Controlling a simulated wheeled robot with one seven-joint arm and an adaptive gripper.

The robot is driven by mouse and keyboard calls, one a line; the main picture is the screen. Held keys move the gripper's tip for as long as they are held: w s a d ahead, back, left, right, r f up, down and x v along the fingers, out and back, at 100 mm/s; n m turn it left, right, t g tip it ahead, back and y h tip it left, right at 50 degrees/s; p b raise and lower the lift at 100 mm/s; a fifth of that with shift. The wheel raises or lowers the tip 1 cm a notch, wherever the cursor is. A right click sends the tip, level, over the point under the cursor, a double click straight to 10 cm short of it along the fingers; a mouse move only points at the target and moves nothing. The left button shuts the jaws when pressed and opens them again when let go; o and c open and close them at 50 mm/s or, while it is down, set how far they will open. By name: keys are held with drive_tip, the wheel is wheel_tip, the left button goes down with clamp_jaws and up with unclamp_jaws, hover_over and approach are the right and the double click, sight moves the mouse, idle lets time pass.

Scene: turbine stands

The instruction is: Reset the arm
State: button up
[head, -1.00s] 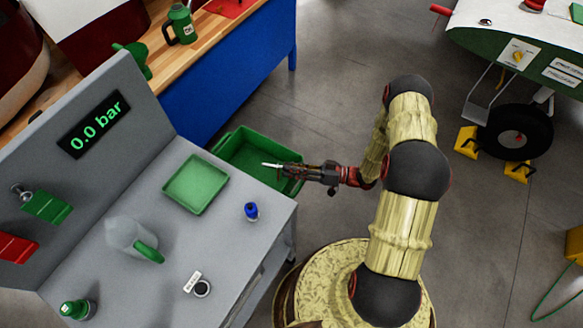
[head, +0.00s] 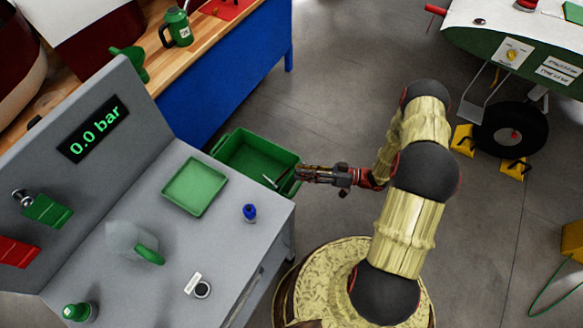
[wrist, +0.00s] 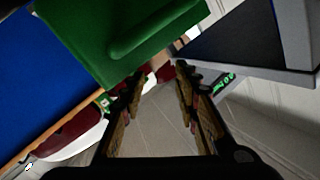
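My arm (head: 428,160) reaches left over the floor from my base. My gripper (head: 303,173) is beside the right edge of the green bin (head: 235,153), past the bench's far right corner. In the wrist view my gripper (wrist: 157,85) has its two fingers apart with nothing between them. A thin pale object (head: 272,182) shows at the bin's near right side, just left of the fingertips and apart from them. I cannot tell whether it rests in the bin or is falling. In the wrist view the bin (wrist: 105,35) is close beyond the fingers.
The grey bench (head: 150,290) at left carries a green tray (head: 195,186), a blue bottle (head: 249,212), a clear jug with green handle (head: 149,255) and a green-capped bottle (head: 78,312). A blue workbench (head: 235,75) stands behind. Open floor (head: 350,70) lies beyond my arm.

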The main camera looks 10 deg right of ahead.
drive_tip(key=v, duration=0.7)
drive_tip(key=shift+p, duration=0.4)
drive_tip(key=shift+r, duration=0.1)
